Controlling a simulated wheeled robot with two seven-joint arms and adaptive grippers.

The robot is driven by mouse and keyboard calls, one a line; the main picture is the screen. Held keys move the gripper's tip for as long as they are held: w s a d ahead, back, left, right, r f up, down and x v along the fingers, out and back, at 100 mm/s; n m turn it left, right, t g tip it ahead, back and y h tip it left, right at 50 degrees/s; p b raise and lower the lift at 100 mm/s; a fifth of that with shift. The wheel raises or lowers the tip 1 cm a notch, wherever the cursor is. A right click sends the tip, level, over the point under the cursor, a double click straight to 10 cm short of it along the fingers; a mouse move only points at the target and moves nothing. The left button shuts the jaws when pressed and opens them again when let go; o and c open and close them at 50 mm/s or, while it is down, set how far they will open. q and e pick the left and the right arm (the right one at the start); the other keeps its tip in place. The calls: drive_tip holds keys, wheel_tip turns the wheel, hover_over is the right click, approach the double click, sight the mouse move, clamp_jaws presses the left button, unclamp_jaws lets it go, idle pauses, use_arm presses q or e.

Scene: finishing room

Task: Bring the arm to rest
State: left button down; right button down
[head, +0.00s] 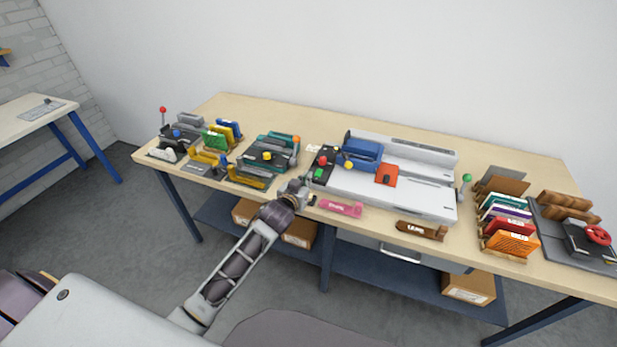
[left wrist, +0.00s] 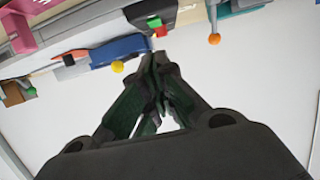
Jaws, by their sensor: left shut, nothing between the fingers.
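My left arm reaches up from the bottom of the head view to the front edge of the workbench (head: 380,215). My left gripper (head: 303,187) is at the bench's front edge, between the teal device and the pink labelled piece (head: 340,208). In the left wrist view its fingers (left wrist: 153,75) come together in front of the camera, shut and empty. My right gripper is not in view.
A large white machine (head: 425,195) with a blue block (head: 362,152) stands mid-bench. Teal and grey devices (head: 268,155) stand left. A brown labelled piece (head: 421,230) lies in front. Racked coloured cards (head: 510,243) stand right. Cardboard boxes (head: 468,288) sit on the lower shelf.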

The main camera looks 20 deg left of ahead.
use_arm(q)
drive_tip(key=shift+f, duration=0.1)
drive_tip(key=s+f+m+g, duration=0.15)
drive_tip(key=s+g, duration=0.25)
drive_tip(key=s, duration=0.6)
drive_tip(key=s+f+g, duration=0.3)
drive_tip(key=s, duration=0.7)
drive_tip(key=s+f+g, duration=0.3)
drive_tip(key=s+g, duration=0.1)
drive_tip(key=s, duration=0.6)
drive_tip(key=s+f+g, duration=0.1)
drive_tip(key=s+f, duration=0.1)
drive_tip(key=f, duration=1.5)
drive_tip(key=s+f, duration=0.2)
drive_tip(key=f, duration=1.4)
drive_tip(key=s+a+f, duration=0.2)
drive_tip(key=s+f, duration=0.7)
drive_tip(key=s, duration=0.1)
drive_tip(key=s+a+f+g, duration=0.1)
drive_tip(key=s+a+f, duration=0.1)
drive_tip(key=s+f, duration=0.8)
drive_tip(key=shift+s+a+f+g+y, duration=0.25)
drive_tip(key=shift+s+a+g+y, duration=0.05)
drive_tip(key=shift+s, duration=0.45)
